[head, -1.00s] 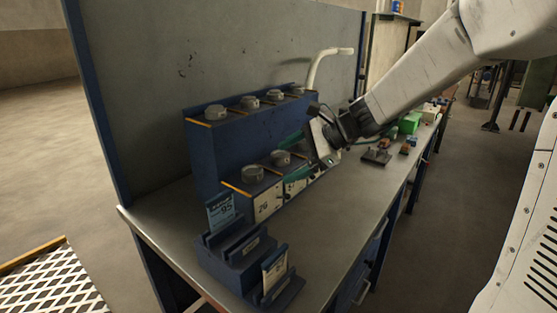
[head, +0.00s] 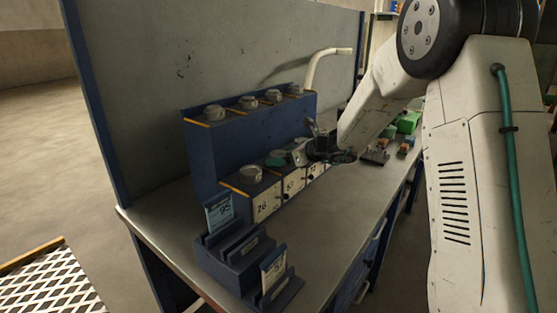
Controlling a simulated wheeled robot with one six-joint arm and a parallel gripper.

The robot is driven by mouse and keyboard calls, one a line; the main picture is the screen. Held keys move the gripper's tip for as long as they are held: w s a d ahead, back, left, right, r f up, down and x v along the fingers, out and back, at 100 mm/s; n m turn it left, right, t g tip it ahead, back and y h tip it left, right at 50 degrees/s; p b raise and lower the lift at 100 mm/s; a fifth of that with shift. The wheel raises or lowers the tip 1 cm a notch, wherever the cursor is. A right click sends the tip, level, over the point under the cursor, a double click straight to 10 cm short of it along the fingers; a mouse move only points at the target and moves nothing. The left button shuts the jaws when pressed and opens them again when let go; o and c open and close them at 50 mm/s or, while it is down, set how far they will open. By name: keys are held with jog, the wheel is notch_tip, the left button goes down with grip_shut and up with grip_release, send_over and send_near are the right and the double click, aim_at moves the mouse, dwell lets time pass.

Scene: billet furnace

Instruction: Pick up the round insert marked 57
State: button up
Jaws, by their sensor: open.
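A blue two-step rack stands on the bench, with round grey inserts on both steps. On the lower step, one insert (head: 251,174) sits above a label that seems to read 26. The label (head: 293,183) to its right is small and looks like 57, though I cannot read it surely.
Several inserts (head: 247,103) stand on the upper step behind my gripper. A blue holder (head: 230,263) with cards is at the front left. A bent pale pipe (head: 325,62) rises behind the rack. Green and brown items (head: 408,122) lie farther right.

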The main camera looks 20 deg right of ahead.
jog(key=shift+w+a+f, duration=0.3)
jog(key=shift+w+a, duration=0.15)
jog(key=shift+w, duration=0.05)
jog(key=shift+r, duration=0.1)
jog(key=c, duration=1.6)
jog(key=shift+o, duration=0.2)
